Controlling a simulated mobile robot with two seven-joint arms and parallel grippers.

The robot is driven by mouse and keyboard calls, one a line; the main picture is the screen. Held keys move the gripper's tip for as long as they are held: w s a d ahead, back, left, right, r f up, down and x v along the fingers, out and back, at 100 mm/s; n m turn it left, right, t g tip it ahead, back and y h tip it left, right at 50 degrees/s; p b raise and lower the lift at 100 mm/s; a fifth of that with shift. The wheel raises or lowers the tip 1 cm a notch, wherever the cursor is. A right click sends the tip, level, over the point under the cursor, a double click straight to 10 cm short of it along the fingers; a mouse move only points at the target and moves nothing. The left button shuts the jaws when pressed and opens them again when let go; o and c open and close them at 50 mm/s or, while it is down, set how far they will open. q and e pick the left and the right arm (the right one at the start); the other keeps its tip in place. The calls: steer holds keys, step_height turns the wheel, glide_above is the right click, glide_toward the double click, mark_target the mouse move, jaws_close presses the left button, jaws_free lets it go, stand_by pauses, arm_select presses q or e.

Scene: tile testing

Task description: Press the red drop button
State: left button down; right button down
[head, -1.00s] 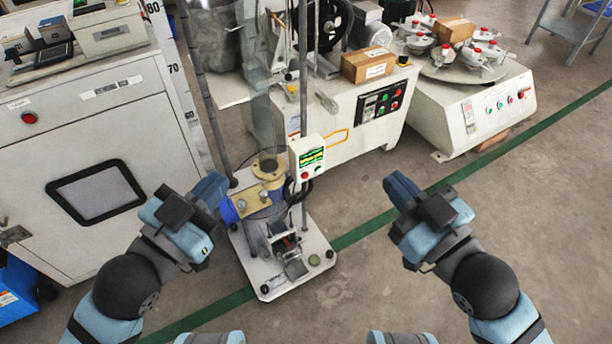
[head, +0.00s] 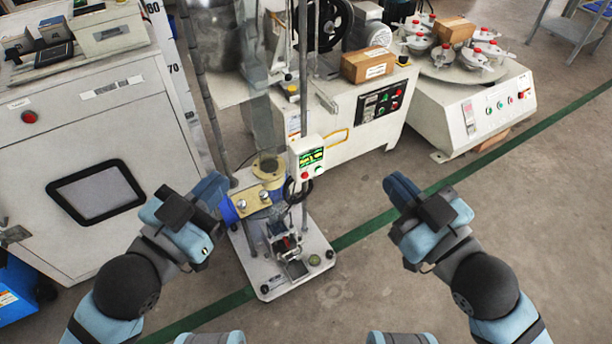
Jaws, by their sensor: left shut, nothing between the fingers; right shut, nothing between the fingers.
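The drop tester (head: 283,270) stands on the floor on a white base plate, with tall posts and a clear tube above. A white control box (head: 307,148) with a green display is mounted on it. The red button (head: 304,175) is at the box's lower left, with a green button beside it. My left gripper (head: 212,190) is shut and empty, left of the tester and lower in the picture than the box. My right gripper (head: 396,186) is shut and empty, to the right of the box. Neither visibly touches the tester.
A large white cabinet (head: 70,130) with another red button fills the left. A white machine (head: 345,130) with its own button panel stands behind the tester. A turntable machine (head: 470,110) is at the back right. The floor (head: 500,220) at right is open.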

stand_by(0.8)
